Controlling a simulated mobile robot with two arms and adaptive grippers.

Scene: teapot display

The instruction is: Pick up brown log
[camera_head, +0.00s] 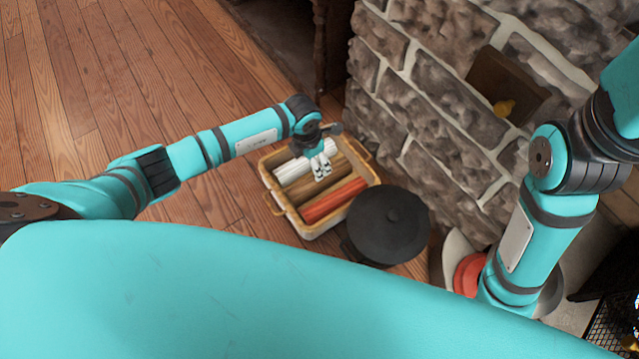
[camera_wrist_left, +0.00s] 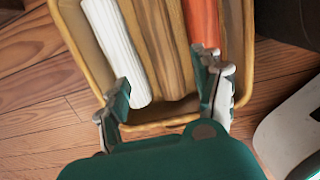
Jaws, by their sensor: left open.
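The brown log (camera_head: 345,171) lies in a basket (camera_head: 276,207) between a white log (camera_head: 293,170) and a red log (camera_head: 334,200). In the left wrist view the brown log (camera_wrist_left: 157,40) runs up the picture between the white log (camera_wrist_left: 118,45) and the red log (camera_wrist_left: 203,22). My left gripper (camera_head: 320,168) is over the middle of the basket, pointing down, open and empty. In the left wrist view its fingers (camera_wrist_left: 166,85) stand apart on either side of the brown log's near end. Contact cannot be told. My right gripper is out of sight.
A dark round-lidded pot (camera_head: 389,225) stands close by the basket's right side. A stone wall (camera_head: 420,90) rises behind. Open wooden floor (camera_head: 120,90) lies to the left. A red object (camera_head: 468,272) is partly hidden by my right arm.

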